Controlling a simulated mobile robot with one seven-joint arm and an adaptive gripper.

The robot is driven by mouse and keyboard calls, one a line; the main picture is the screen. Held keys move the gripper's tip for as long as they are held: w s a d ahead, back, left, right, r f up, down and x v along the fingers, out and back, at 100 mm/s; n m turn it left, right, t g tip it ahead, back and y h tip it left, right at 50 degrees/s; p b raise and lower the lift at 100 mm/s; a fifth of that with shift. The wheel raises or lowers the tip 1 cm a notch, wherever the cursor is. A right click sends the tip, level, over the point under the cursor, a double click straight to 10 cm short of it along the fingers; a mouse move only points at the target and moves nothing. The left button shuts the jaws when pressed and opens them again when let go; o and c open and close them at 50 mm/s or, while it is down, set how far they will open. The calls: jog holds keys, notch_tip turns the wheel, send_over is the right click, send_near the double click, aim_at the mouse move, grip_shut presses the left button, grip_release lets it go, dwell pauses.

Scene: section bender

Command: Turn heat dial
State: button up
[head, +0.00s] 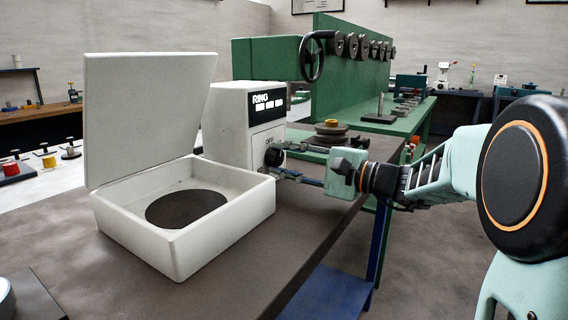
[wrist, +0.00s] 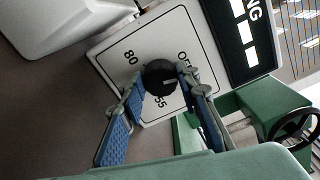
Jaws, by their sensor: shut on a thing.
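The heat dial (wrist: 159,78) is a round black knob on a white panel (wrist: 118,40) with the marks OFF, 55 and 80. It also shows in the head view (head: 274,157), low on the front of the white machine (head: 228,132) with a black RING display. My gripper (wrist: 157,88) has its two blue-padded fingers on either side of the dial and is shut on it. In the head view my gripper (head: 285,172) reaches the dial from the right. The fingertips partly cover the dial's sides. A pale pointer line on the dial faces the OFF side of the panel.
An open white box (head: 180,252) with a raised lid (head: 148,118) and a dark round opening stands left of the dial on the brown table (head: 262,262). A green section bender (head: 355,75) with a handwheel stands behind. The table's right edge runs below my arm.

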jog(key=shift+n, duration=0.3)
dwell(0.4)
jog(key=o, duration=1.2)
jog(key=shift+c, duration=0.2)
jog(key=shift+d, duration=0.1)
jog(key=v, duration=1.2)
jog(key=shift+f, duration=0.1)
